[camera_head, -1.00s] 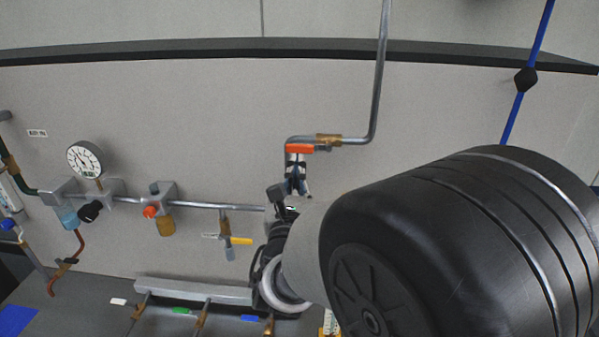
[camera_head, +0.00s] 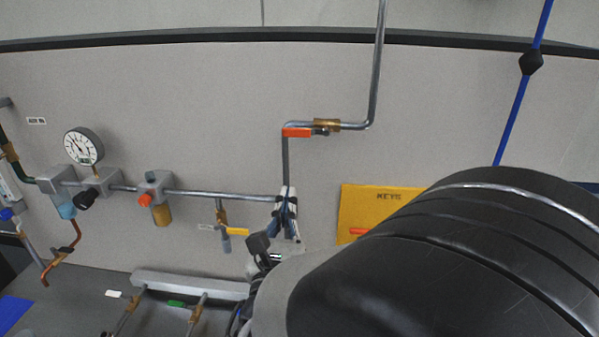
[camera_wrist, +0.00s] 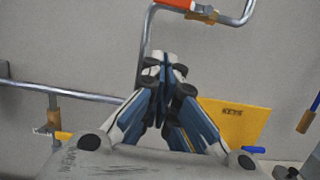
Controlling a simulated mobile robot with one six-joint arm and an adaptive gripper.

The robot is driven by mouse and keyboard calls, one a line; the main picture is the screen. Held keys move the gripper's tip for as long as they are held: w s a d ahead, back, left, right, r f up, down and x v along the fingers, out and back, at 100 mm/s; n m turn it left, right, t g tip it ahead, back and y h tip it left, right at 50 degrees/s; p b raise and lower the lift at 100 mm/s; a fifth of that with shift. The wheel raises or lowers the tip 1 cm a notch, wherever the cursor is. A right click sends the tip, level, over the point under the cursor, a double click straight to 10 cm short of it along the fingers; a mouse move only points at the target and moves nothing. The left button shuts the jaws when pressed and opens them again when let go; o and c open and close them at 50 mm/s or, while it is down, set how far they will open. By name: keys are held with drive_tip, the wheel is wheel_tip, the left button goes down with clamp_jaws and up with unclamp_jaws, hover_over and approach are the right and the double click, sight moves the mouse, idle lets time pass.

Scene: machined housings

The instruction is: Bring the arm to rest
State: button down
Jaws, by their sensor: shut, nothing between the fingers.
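My gripper (camera_head: 287,192) shows near the middle of the head view, with its fingers pointing up and nothing between them. In the wrist view my gripper (camera_wrist: 162,62) has its blue and white fingers together at the tips. It is in front of the grey wall panel. The red-handled valve (camera_head: 298,132) on the bent pipe is above the fingertips, and they appear apart from it. My dark arm link covers the lower right of the head view and hides part of the panel.
A yellow KEYS board (camera_head: 362,205) is right of the gripper. A pressure gauge (camera_head: 83,146), a red-knobbed regulator (camera_head: 150,198) and a yellow-handled valve (camera_head: 236,232) are on the pipe at left. A blue pole (camera_head: 520,105) stands at right. A grey rail (camera_head: 190,284) runs below.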

drive_tip(key=s+d+f+m+g+h+b, duration=0.15)
drive_tip(key=d+m+g+h, duration=0.35)
drive_tip(key=d, duration=0.5)
drive_tip(key=s+d+f+m+g+h+b, duration=0.1)
drive_tip(key=s+d+m+g+h, duration=0.15)
drive_tip(key=d+m+h, duration=0.55)
drive_tip(key=s+d+f+m+g+y+b, duration=0.1)
drive_tip(key=s+d+f+m+g, duration=0.15)
drive_tip(key=s+d, duration=0.2)
drive_tip(key=s+d+f+m+g+y+b, duration=0.1)
drive_tip(key=s+d+f+m+g, duration=0.15)
drive_tip(key=d, duration=0.35)
drive_tip(key=s+d+f+m+g+y+b, duration=0.2)
drive_tip(key=s+f+m+g+y, duration=0.3)
drive_tip(key=s+f+m, duration=0.55)
drive_tip(key=s+a+m+t+y+b, duration=0.1)
drive_tip(key=s+a+m+y+b, duration=0.1)
drive_tip(key=a+m+y, duration=0.4)
drive_tip(key=s+a+y, duration=0.1)
drive_tip(key=a, duration=0.3)
drive_tip(key=shift+s+a+m, duration=0.2)
drive_tip(key=shift+a+m, duration=0.15)
drive_tip(key=shift+r, duration=0.1)
